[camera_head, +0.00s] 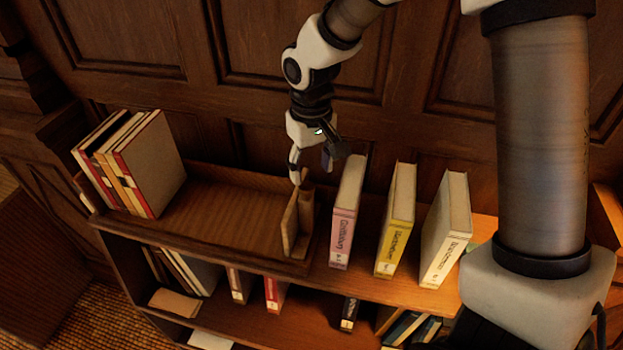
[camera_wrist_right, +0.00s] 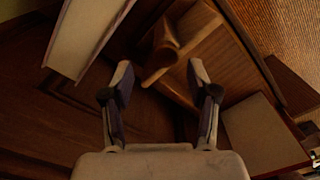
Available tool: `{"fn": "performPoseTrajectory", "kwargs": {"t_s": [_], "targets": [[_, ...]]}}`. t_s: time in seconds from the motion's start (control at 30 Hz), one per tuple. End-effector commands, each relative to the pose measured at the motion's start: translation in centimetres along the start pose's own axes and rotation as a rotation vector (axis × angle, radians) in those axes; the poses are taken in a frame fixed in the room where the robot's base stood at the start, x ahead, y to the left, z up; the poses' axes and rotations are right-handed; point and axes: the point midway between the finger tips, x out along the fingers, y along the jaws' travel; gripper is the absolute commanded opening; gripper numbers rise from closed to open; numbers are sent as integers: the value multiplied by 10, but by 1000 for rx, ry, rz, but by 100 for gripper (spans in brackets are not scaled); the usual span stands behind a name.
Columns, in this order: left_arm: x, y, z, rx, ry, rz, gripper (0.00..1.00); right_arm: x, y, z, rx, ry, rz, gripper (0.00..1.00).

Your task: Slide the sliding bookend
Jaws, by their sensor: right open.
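The sliding bookend (camera_head: 291,226) is a light wooden upright piece at the right end of a shallow wooden tray on the shelf top. In the right wrist view the bookend (camera_wrist_right: 165,52) shows just beyond and between my fingertips. My right gripper (camera_head: 311,172) points down just above the bookend's back part, fingers apart, with nothing held. In the wrist view the right gripper (camera_wrist_right: 160,75) is open. I cannot tell whether a finger touches the bookend. My left gripper is not in view.
Several books (camera_head: 150,165) lean at the tray's left end; the tray floor (camera_head: 235,215) between them and the bookend is bare. A pink-spined book (camera_head: 343,215) stands close to the bookend's right, then a yellow book (camera_head: 396,225) and a white book (camera_head: 446,235). A panelled wall rises behind.

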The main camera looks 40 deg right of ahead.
Motion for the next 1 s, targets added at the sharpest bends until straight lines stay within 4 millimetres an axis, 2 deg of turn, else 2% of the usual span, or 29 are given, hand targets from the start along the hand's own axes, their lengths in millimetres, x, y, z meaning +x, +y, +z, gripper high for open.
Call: {"fn": "performPoseTrajectory", "kwargs": {"t_s": [0.1, 0.3, 0.43, 1.0], "targets": [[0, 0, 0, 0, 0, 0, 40, -33, -1, -1, 0, 6, 1, 59], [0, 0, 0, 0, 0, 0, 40, -69, -1, 0, 1, 3, 1, 59], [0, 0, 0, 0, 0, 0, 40, -75, -1, 0, 0, 0, 1, 59], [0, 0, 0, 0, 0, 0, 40, -75, -1, 0, 0, -1, 2, 59]]}}
